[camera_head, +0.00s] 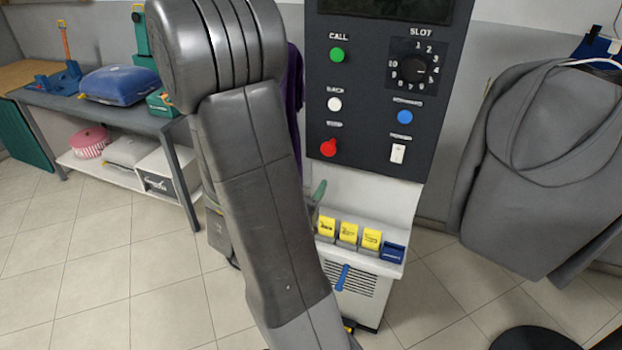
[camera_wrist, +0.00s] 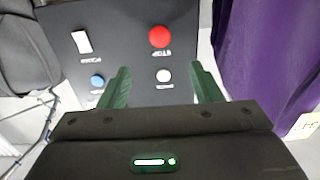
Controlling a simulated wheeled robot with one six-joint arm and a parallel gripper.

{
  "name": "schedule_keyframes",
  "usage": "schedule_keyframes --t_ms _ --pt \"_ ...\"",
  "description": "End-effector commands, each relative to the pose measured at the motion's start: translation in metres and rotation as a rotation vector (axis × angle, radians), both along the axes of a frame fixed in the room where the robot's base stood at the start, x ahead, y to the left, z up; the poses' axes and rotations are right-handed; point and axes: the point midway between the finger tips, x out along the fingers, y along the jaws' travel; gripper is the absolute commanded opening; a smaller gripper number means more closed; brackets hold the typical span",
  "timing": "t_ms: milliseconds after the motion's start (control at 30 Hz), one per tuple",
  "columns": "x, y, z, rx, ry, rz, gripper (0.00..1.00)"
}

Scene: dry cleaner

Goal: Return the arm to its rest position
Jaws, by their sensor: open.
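My gripper (camera_wrist: 160,74) is open and empty in the wrist view, its two green fingers spread wide apart. It faces the dark control panel (camera_wrist: 130,30), which appears upside down there. The white round button (camera_wrist: 163,75) shows between the fingers, and the red button (camera_wrist: 159,37) lies beyond them. I cannot tell any contact with the panel. In the head view my grey arm fills the centre left, in front of the panel (camera_head: 375,110), and hides most of my gripper. A green finger (camera_head: 319,192) shows beside the arm, below the panel.
The machine's ledge holds several yellow tags (camera_head: 348,234) and a blue one (camera_head: 393,252). A grey hooded garment (camera_head: 545,150) hangs at right. A purple garment (camera_wrist: 265,60) hangs close beside the fingers in the wrist view. A loaded shelf table (camera_head: 110,115) stands at left; open tiled floor lies before it.

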Motion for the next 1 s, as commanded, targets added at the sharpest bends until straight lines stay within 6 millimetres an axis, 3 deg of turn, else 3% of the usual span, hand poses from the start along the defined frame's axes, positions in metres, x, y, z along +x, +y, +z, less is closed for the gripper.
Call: schedule_keyframes --t_ms 567,767,1000 --pt "-0.006 0.002 0.000 -0.001 0.000 -0.001 0.58" --pt "0.009 -0.003 0.001 -0.001 0.001 -0.003 0.58" --pt "0.041 -0.014 0.001 -0.001 0.001 -0.004 0.58"
